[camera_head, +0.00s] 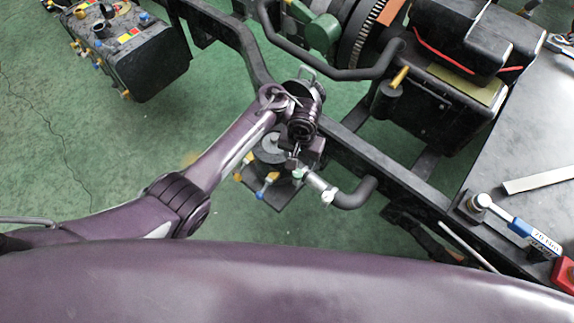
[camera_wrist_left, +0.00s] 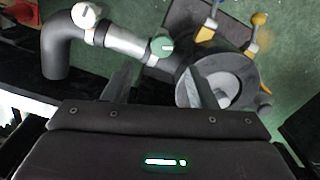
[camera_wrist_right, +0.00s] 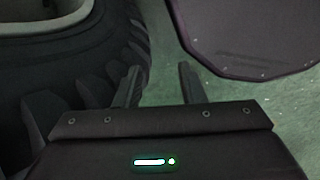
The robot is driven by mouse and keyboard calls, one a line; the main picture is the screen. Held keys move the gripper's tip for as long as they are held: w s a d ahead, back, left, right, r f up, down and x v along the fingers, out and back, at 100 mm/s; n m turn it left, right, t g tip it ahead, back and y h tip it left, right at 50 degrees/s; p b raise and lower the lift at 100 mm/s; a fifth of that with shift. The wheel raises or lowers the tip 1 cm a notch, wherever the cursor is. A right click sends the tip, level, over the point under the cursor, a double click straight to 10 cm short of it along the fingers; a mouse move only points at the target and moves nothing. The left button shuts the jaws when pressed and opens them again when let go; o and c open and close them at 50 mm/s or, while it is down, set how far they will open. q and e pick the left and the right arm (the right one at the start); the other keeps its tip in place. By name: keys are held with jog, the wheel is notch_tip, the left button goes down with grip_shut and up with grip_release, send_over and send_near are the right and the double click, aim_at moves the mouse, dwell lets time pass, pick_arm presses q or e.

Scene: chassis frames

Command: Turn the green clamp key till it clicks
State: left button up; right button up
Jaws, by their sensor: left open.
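The green clamp key (camera_head: 299,174) sits on a silver pipe joint (camera_head: 318,186) leading to a black bent hose (camera_head: 355,194). In the left wrist view the green key (camera_wrist_left: 161,46) has a round top with a pale mark and lies ahead, between the lines of the two fingers. My left gripper (camera_head: 296,158) is open just above and beside the key in the head view; its fingers (camera_wrist_left: 163,78) appear apart and empty. I cannot tell the exact gap to the key. My right gripper (camera_wrist_right: 159,76) is open and empty, away from the key.
A white key (camera_head: 328,196) is on the same joint. A round grey-topped canister (camera_wrist_left: 228,80) with yellow and blue fittings is close by. Black frame rails (camera_head: 380,168) run past the hose. A torque wrench (camera_head: 510,220) lies right. A tyre (camera_wrist_right: 75,75) is near my right gripper.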

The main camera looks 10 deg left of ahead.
aim_at(298, 173)
pick_arm(q)
jog(key=shift+n, duration=0.3)
jog(key=shift+a+f, duration=0.1)
jog(key=shift+f, duration=0.3)
jog(key=f, duration=0.1)
jog(key=f+b, duration=0.2)
jog(key=f, duration=0.1)
jog(key=shift+s+a, duration=0.1)
jog(key=shift+a, duration=0.15)
notch_tip(298, 173, down, 2)
jog(key=shift+d+f+b, duration=0.1)
jog(key=shift+d+b, duration=0.05)
jog(key=shift+b, duration=0.35)
jog(key=shift+f, duration=0.35)
pick_arm(e)
jog(key=f, duration=0.2)
jog(key=a+f, duration=0.1)
jog(key=shift+s+a+f, duration=0.1)
jog(key=shift+s, duration=0.3)
pick_arm(q)
jog(key=c, duration=1)
